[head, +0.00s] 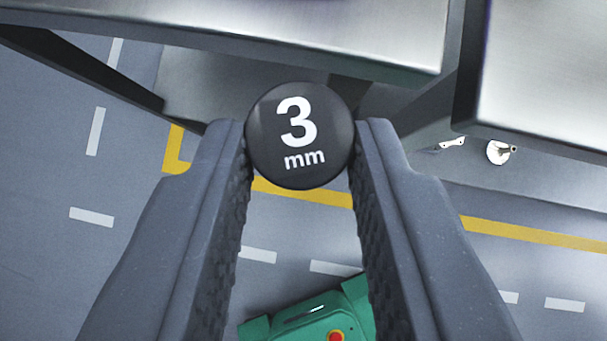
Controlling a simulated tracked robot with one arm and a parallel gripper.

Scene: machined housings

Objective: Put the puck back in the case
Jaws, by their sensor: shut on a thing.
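A round black puck marked "3 mm" in white (300,165) is held between the fingertips of my gripper (300,140). The two grey ridged fingers press on its left and right sides, and its marked face is towards the camera. The puck is over the floor, near the edge of a metal surface. No case can be made out in this view.
A large brushed-metal surface (300,30) spans the top, and another metal block (550,75) is at the upper right, with a dark gap between. A green object with a red button (315,318) is below, between the fingers. The grey floor (50,200) has yellow and white lines. Small white items (498,152) lie at the right.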

